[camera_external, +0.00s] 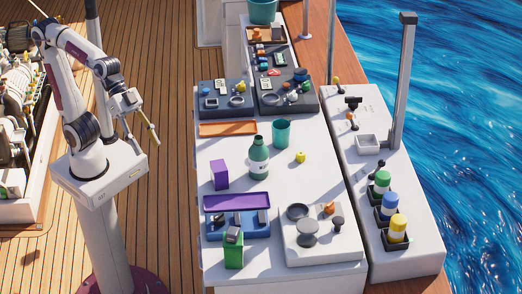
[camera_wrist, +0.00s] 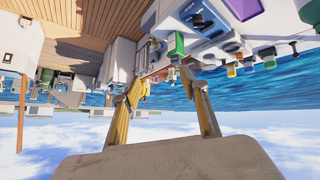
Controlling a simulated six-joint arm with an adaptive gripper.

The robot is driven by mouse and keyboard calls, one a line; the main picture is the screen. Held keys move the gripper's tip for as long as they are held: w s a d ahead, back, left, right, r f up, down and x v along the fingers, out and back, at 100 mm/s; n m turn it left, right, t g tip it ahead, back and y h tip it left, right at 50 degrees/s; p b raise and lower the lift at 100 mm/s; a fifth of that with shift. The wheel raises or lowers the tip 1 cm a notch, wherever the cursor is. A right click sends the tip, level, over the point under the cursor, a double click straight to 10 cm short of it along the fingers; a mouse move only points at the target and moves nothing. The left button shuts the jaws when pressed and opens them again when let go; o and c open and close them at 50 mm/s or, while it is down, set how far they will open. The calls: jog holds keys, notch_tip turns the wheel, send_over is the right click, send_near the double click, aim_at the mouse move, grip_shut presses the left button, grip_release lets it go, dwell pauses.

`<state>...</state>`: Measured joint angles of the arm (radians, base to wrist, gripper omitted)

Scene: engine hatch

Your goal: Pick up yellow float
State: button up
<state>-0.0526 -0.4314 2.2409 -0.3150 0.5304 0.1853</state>
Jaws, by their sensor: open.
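The yellow float (camera_external: 300,156) is a small yellow ball on the white table, right of the green bottle (camera_external: 259,158) and below the teal cup (camera_external: 281,133) in the external view. My gripper (camera_external: 154,134) is over the deck, left of the table and well apart from the float. In the wrist view the two fingers of my gripper (camera_wrist: 160,80) stand apart with nothing between them. The wrist view is upside down, and I cannot make out the float in it.
A purple box (camera_external: 220,175), an orange tray (camera_external: 228,129) and a blue tray (camera_external: 217,225) are on the table (camera_external: 240,270). A tall grey post (camera_external: 403,85) stands on the right-hand counter. Free table surface surrounds the float.

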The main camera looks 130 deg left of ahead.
jog(key=w+a+r+n+t+y, duration=0.1)
jog(key=w+a+r+t, duration=0.15)
jog(key=w, duration=0.45)
jog(key=w+a+r+n+t+y, duration=0.1)
jog(key=w+a+r+n, duration=0.2)
jog(key=w, duration=0.4)
jog(key=w+a+r+t+y, duration=0.1)
jog(key=w+a+r, duration=0.25)
jog(key=w, duration=0.35)
jog(key=w+a+f+n+y, duration=0.25)
jog(key=w+a, duration=0.25)
jog(key=a, duration=0.3)
jog(key=w+a+f+n+y, duration=0.1)
jog(key=w+a+n+y, duration=0.25)
jog(key=w+a, duration=0.35)
jog(key=s+a+f+n+g+y, duration=0.2)
jog(key=a+f+n+g+y, duration=0.4)
jog(key=a+f, duration=0.8)
jog(key=s+a+f+n+g, duration=0.1)
jog(key=s+a+f+g, duration=0.2)
jog(key=f, duration=0.3)
jog(key=s+a+f+n+g, duration=0.1)
jog(key=s+a+f+g, duration=0.2)
jog(key=s+f+g, duration=0.1)
jog(key=s+a+f+n+g, duration=0.1)
jog(key=s+a+f+g, duration=0.2)
jog(key=f, duration=0.4)
jog(key=shift+s+f+n+g, duration=0.3)
jog(key=shift+s+f+g, duration=0.05)
jog(key=shift+s, duration=0.3)
